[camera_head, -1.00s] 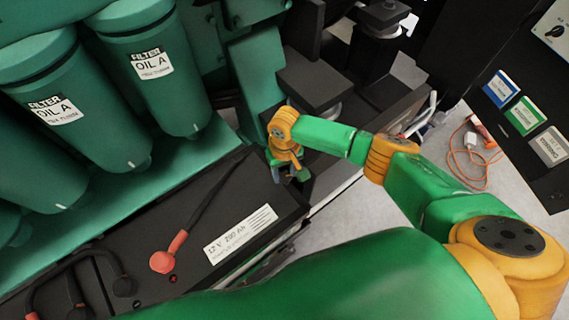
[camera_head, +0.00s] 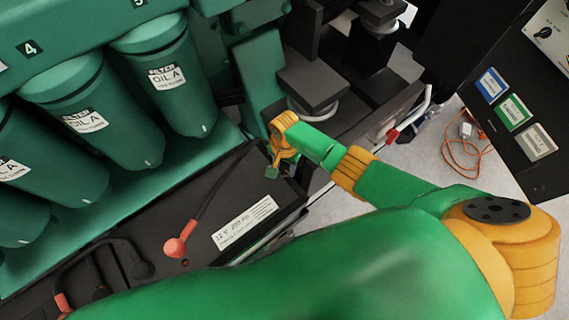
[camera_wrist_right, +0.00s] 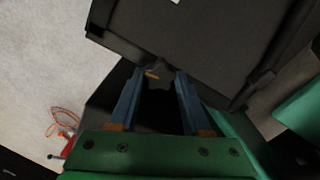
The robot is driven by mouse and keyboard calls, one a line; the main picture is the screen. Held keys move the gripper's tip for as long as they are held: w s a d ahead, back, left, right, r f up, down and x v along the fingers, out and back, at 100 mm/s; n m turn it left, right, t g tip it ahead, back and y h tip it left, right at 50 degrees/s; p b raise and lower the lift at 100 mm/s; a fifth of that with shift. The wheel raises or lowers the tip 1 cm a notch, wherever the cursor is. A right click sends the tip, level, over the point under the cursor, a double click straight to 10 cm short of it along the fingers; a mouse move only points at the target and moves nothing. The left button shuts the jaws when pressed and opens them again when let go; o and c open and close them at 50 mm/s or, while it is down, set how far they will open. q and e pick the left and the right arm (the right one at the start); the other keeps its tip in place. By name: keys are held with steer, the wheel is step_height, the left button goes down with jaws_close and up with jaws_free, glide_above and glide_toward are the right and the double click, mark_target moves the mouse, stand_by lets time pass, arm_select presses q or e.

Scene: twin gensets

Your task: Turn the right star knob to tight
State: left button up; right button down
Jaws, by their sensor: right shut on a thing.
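The star knob (camera_wrist_right: 158,82) is a dark, lobed knob with a small orange mark in the right wrist view. It sits against a dark box, between the blue fingers of my right gripper (camera_wrist_right: 157,76). The gripper is shut on the knob, one finger on each side. In the head view my right gripper (camera_head: 273,168) is small, at the far end of the black battery box, and the knob is hidden there. The knob's tight marking cannot be made out. My left gripper is not in view.
The black battery (camera_head: 243,222) has a white label and a red-capped cable (camera_head: 174,248). Green oil filters (camera_head: 172,80) stand at left. A dark mount block (camera_head: 310,85) is close behind my right gripper. An orange cable (camera_head: 465,150) lies on the open floor at right.

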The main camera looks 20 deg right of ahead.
mark_target(285, 169)
steer(key=shift+r+m, duration=0.1)
steer(key=shift+m, duration=0.5)
steer(key=shift+w, duration=0.1)
steer(key=shift+c, duration=1.8)
jaws_free()
steer(key=shift+d, duration=0.1)
step_height(285, 169, up, 6)
steer(key=p, duration=0.4)
steer(key=shift+r, duration=0.55)
